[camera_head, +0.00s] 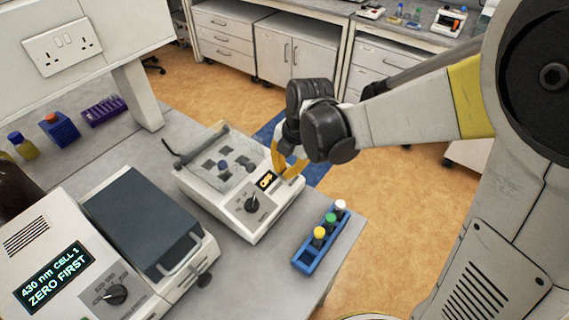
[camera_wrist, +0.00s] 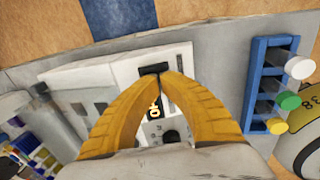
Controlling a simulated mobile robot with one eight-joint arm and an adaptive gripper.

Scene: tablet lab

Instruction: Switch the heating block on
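The heating block (camera_head: 228,201) is a white device in the middle of the head view, with a clear lid over dark wells. Its small display (camera_head: 265,180) reads OFF in orange, and a black knob (camera_head: 252,204) sits below it. My gripper (camera_head: 285,174) has yellow fingers and is over the block's right end, beside the display. In the wrist view, my gripper's fingertips (camera_wrist: 160,74) come together, with nothing between them. They are at a dark switch (camera_wrist: 154,69) near the block's edge. I cannot tell whether they touch it. In the head view the gripper hides the switch.
A blue rack (camera_head: 322,240) with several capped tubes stands right of the block. A spectrophotometer (camera_head: 130,235) reading "430 nm CELL 1 ZERO FIRST" stands to the left. A purple rack (camera_head: 104,110) and bottles are at the back left. The bench edge is close on the right.

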